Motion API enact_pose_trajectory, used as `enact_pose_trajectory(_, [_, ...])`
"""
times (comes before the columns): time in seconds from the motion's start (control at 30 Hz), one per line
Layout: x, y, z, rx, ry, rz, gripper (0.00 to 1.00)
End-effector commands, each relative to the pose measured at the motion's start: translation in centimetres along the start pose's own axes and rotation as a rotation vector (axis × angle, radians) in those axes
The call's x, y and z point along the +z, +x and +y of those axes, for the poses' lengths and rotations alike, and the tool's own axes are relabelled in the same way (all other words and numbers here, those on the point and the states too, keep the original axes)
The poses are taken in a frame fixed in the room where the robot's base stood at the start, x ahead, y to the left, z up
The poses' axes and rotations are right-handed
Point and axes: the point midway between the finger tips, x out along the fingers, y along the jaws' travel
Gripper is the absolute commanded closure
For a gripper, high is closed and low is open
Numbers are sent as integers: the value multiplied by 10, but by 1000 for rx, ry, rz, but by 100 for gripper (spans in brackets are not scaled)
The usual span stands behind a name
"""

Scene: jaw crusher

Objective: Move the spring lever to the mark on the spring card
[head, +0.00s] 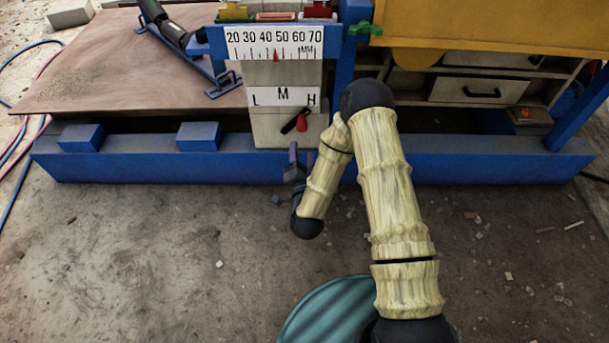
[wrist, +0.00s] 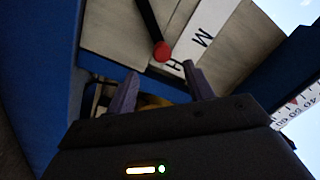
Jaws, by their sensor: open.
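The spring lever (head: 294,123) is a short black arm with a red knob, on a pale panel under the spring card. The white spring card (head: 268,98) carries the letters L, M and H. The lever's red end (wrist: 162,51) lies close to the H in the wrist view, where the card (wrist: 208,28) is partly cut off. I cannot make out a separate mark on the card. My gripper (wrist: 160,82) is open, its two purple fingers apart and pointing at the panel, with the red knob beyond the gap. In the head view my gripper (head: 293,160) is just below the lever.
A scale card (head: 274,42) marked 20 to 70 with a red pointer sits above. A blue beam (head: 110,163) with raised blocks runs along the machine's foot. A blue post (head: 347,65) stands right of the panel. Open ground lies in front.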

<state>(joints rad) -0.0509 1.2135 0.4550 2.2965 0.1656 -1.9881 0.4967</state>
Motion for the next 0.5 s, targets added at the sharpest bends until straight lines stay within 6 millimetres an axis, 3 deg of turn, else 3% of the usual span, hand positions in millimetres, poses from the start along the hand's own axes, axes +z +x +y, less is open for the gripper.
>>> enact_pose_trajectory(0.5, [0, -19, 3, 0, 3, 13, 48])
